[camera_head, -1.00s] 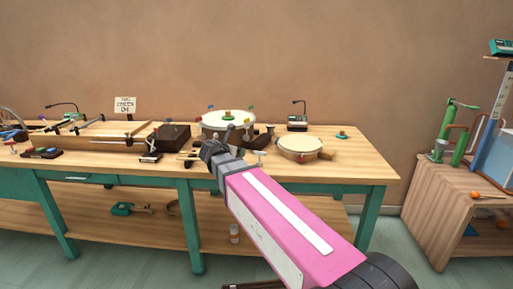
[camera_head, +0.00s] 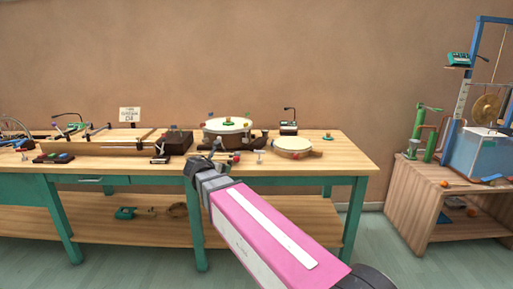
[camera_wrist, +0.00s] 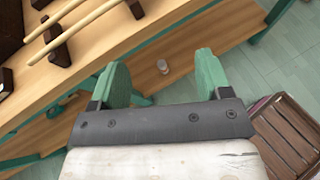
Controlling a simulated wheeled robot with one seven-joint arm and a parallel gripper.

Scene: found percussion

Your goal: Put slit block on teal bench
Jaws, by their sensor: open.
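The teal bench (camera_head: 290,180) has a pale wooden top and teal legs; its edge also crosses the wrist view (camera_wrist: 60,87). A dark brown block (camera_head: 175,142) stands on its top, left of a drum. I cannot tell whether this is the slit block; no slit shows clearly. My gripper (camera_head: 192,168) is at the bench's front edge in the head view. In the wrist view my gripper (camera_wrist: 162,76) has its two green fingers wide apart, with nothing held between them.
Drums (camera_head: 227,125) (camera_head: 293,147), pale sticks (camera_wrist: 75,30) and other small things crowd the bench top. A slatted brown crate (camera_wrist: 285,135) is at lower right. A wooden stand (camera_head: 430,190) with a blue frame is at right, past open floor.

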